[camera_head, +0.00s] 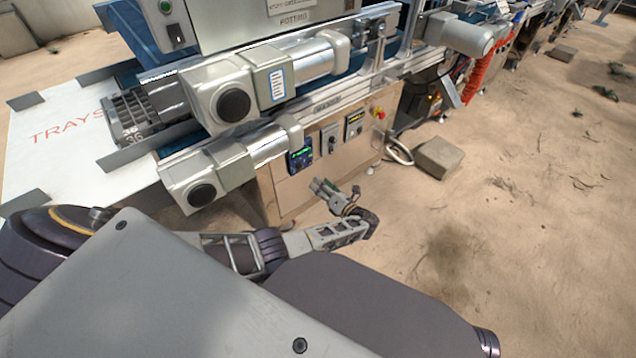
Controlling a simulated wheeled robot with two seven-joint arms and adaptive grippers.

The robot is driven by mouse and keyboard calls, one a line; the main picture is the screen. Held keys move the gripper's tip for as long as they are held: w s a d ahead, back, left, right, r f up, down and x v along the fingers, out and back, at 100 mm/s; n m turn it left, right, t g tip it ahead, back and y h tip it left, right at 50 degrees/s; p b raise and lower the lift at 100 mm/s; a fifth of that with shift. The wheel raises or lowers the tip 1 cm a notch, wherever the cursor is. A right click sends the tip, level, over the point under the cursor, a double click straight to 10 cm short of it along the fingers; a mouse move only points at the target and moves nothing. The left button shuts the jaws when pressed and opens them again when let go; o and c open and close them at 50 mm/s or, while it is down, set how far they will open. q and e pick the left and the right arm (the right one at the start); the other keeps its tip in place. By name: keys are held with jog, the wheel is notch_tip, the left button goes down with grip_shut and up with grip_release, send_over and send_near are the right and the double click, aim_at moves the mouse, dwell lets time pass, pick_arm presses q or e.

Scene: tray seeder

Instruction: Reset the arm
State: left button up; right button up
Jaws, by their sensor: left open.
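My left arm comes in from the left and runs low across the middle of the view. Its gripper (336,188) bends back up and to the left, in front of the seeder's control panel. Its fingers are apart and nothing shows between them. The tray seeder (330,105) fills the upper left, with two large motors on its side. A small lit display (300,157) sits on the panel just above and left of the gripper. I cannot tell whether the gripper touches the panel. My right gripper is not in view.
A white board marked TRAYS (50,160) lies at the left, with a dark tray (125,118) at its edge by the seeder. A stone block (438,157) and a hose loop (400,152) lie right of the panel. The sandy floor at right is mostly free.

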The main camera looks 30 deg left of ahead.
pick_arm(q)
jog(key=shift+d+n, duration=0.1)
jog(key=shift+n, duration=0.3)
dwell(0.4)
